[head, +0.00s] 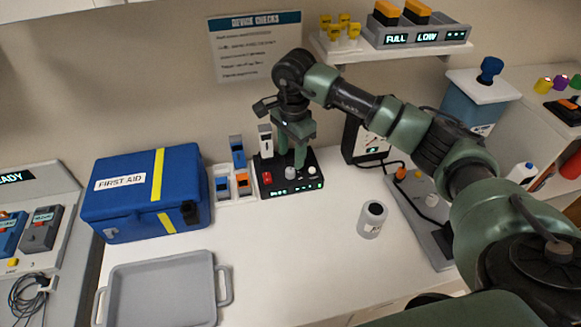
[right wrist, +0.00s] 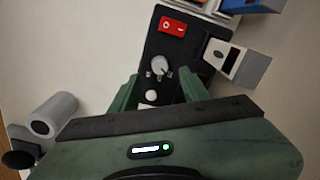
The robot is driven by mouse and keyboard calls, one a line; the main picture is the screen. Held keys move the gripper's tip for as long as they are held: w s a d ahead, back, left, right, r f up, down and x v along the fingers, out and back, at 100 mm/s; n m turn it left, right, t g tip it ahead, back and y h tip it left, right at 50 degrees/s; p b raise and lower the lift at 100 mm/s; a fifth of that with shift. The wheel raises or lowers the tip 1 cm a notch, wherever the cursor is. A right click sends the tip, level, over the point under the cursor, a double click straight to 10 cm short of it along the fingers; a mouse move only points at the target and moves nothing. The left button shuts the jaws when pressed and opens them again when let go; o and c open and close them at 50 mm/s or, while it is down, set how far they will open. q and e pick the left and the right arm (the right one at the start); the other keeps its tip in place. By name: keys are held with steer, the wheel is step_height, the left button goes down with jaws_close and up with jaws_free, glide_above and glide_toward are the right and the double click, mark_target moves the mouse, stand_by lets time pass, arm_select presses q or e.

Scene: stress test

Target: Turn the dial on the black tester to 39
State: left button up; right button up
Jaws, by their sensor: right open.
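The black tester (head: 312,168) stands on the white table near the wall in the head view. Its pale dial (head: 291,172) sits on the top face, with a red switch to the left and a lit green display on the front, too small to read. In the right wrist view the grey dial (right wrist: 160,67) shows a white pointer mark; the tester (right wrist: 190,52) lies beyond the fingers. My right gripper (head: 293,157) is above the tester, pointing down. In the right wrist view its open fingers (right wrist: 160,80) are either side of the dial, apparently not touching it. My left gripper is not in view.
A white tray (head: 222,196) with blue and orange pieces and a blue first aid box (head: 140,190) are left of the tester. A grey tray (head: 160,290) lies in front. The table's middle is clear.

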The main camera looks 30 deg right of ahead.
mark_target(290, 170)
steer(key=shift+w+f+p, duration=0.1)
steer(key=shift+f+p, duration=0.55)
steer(key=shift+f, duration=2.15)
jaws_close()
